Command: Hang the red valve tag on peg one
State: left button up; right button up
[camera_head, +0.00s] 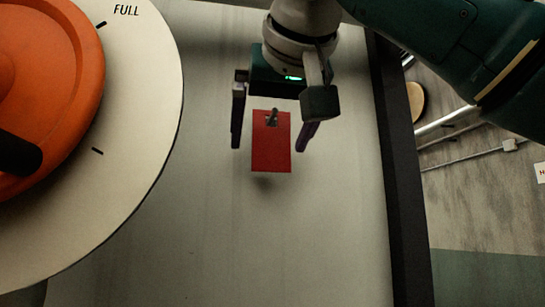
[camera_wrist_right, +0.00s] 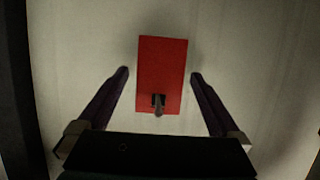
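The red valve tag (camera_head: 271,150) is a flat rectangle against the pale panel. A short grey peg (camera_head: 272,117) sticks out through the hole near one end of the tag, the upper end in the head view. In the right wrist view the tag (camera_wrist_right: 163,68) shows with the peg (camera_wrist_right: 158,106) at its lower end. My right gripper (camera_head: 269,149) is open, with one finger on each side of the tag and a visible gap to both edges. It is not holding the tag. My left gripper is out of view.
A large white dial (camera_head: 140,120) marked FULL, with an orange wheel (camera_head: 75,60) and a black handle (camera_head: 18,152), fills the left. A dark panel edge (camera_head: 400,200) runs down the right. The pale panel (camera_head: 250,240) below the tag is clear.

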aim_at(272, 139)
jog(key=c, duration=1.4)
dwell(0.9)
jog(key=shift+r, duration=0.2)
jog(key=shift+s, duration=0.1)
dwell(0.3)
jog(key=shift+s+d+b, duration=0.1)
jog(key=shift+s+b, duration=0.25)
jog(key=shift+s, duration=0.05)
jog(key=shift+s+d+b, duration=0.2)
jog(key=shift+s+b, duration=0.6)
jog(key=shift+s, duration=0.4)
